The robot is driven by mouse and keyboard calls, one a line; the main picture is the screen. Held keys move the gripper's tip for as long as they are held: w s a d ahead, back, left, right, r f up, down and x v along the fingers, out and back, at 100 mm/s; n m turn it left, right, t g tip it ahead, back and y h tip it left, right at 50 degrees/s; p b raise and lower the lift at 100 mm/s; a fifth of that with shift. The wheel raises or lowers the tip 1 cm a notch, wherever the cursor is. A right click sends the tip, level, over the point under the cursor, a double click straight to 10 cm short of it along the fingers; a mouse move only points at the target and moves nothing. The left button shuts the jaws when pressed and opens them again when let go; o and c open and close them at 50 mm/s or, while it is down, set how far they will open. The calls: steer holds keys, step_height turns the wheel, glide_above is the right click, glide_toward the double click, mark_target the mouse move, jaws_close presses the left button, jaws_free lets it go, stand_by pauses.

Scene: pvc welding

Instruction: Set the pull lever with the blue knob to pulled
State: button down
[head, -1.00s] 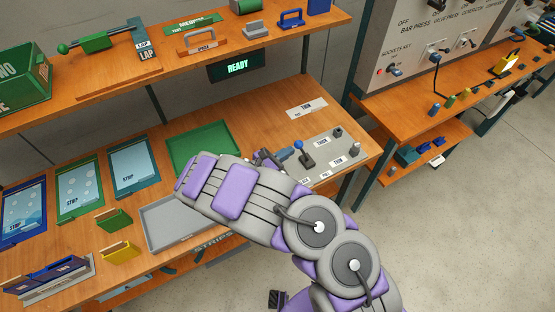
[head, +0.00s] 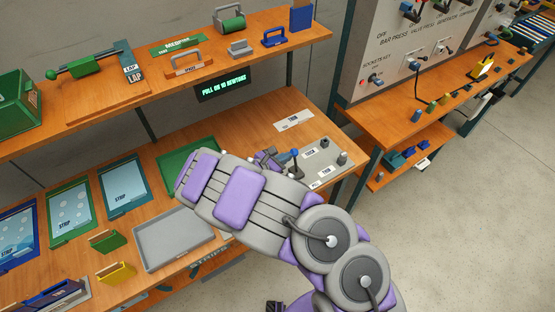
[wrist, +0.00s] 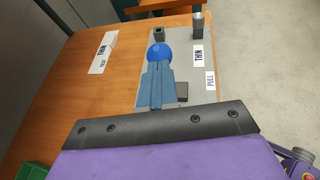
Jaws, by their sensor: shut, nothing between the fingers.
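The pull lever with the blue knob (head: 294,153) stands on a grey panel (head: 316,143) at the right end of the lower bench. Its stem looks roughly upright in the head view. In the wrist view the round blue knob (wrist: 160,53) shows just beyond my fingertips. My gripper (wrist: 159,68) is shut, its blue-grey fingers side by side with nothing between them. The fingertips overlap the knob's near edge; I cannot tell whether they touch it. In the head view my gripper (head: 274,156) is just left of the knob. The fingers hide most of the lever stem in the wrist view.
A display (head: 222,88) under the shelf shows green text beginning "PULL". Small grey posts (head: 341,158) stand on the panel's right part. A grey tray (head: 172,242) and a green tray (head: 176,170) lie left of my arm. Open floor lies right.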

steer(key=w+d+r+g+y+p, duration=0.1)
steer(key=w+d+g+y+p, duration=0.2)
steer(key=w+d+y+p, duration=0.1)
steer(key=d+y+p, duration=0.1)
steer(key=d+p, duration=0.1)
steer(key=p, duration=0.1)
steer(key=shift+w+d+r+m+g+p, duration=0.25)
steer(key=shift+w+d+m+g+p, duration=0.1)
steer(key=shift+d+m+g+p, duration=0.05)
steer(key=shift+f, duration=0.1)
steer(key=shift+s, duration=0.1)
steer(key=a+p+v, duration=0.1)
steer(key=p+v, duration=0.1)
steer(key=v, duration=1.1)
steer(key=shift+s+f, duration=0.25)
steer(key=shift+s, duration=0.15)
steer(key=shift+a, duration=0.25)
